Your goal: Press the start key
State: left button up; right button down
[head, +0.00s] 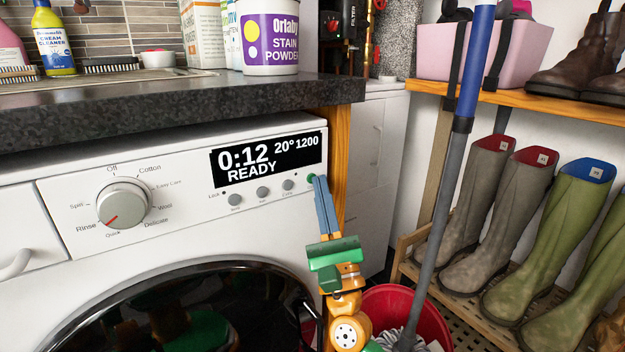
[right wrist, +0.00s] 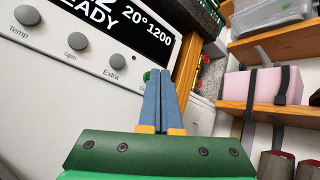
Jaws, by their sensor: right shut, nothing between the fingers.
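The white washing machine (head: 170,245) has a black display (head: 268,160) reading 0:12, 20°, 1200 and READY. A green key (head: 310,177) sits just right of the small grey buttons, below the display's right end. The key also shows in the right wrist view (right wrist: 147,76), partly hidden behind my fingers. My right gripper (head: 320,178) is shut and empty, its blue fingertips beside the green key. I cannot tell whether they touch it. The fingers also show in the right wrist view (right wrist: 160,71). My left gripper is not in view.
The dark worktop (head: 180,107) overhangs the panel. A grey and blue pole (head: 443,180) leans from a red bucket (head: 425,315) right of my arm. Boots (head: 560,220) stand on a rack at right. The dial (head: 123,205) is left on the panel.

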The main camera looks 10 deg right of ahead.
jog(key=shift+w, duration=0.2)
dwell(0.5)
jog(key=shift+s+d, duration=0.2)
jog(key=shift+s, duration=0.5)
